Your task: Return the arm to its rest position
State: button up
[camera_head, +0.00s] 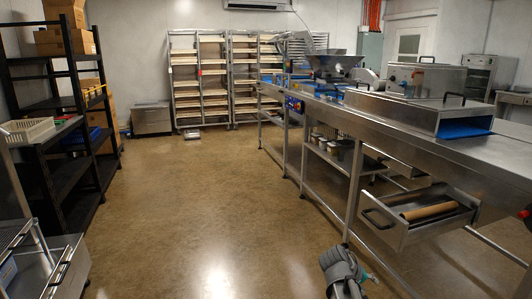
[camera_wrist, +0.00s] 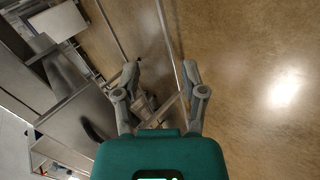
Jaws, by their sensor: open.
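My gripper (camera_wrist: 160,72) shows in the wrist view with its two grey fingers spread apart. It is open and nothing is between the fingertips. Beyond the fingers are the brown floor and metal frame bars, apart from the fingers as far as I can tell. In the head view, a grey part of my arm (camera_head: 342,270) shows at the bottom, low beside the steel worktable (camera_head: 470,155). I cannot make out the gripper's fingers there.
An open drawer (camera_head: 392,232) with a wooden roller (camera_head: 432,211) juts from the worktable near my arm. Black shelving (camera_head: 65,165) and a steel cart (camera_head: 70,270) stand at left. Tray racks (camera_head: 200,85) are at the back. The middle floor (camera_head: 205,190) is clear.

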jog(key=s+a+f+m+g+y, duration=0.1)
jog(key=s+a+f+y, duration=0.1)
jog(key=s+a+y, duration=0.35)
jog(key=s+a+f+g+y, duration=0.1)
jog(key=s+a+f+y, duration=0.2)
jog(key=a, duration=0.6)
notch_tip(320, 180, up, 25)
jog(key=p, duration=2.5)
jog(key=shift+s+r+p, duration=0.15)
jog(key=shift+r+p, duration=0.05)
jog(key=shift+p, duration=0.1)
jog(key=shift+d, duration=0.1)
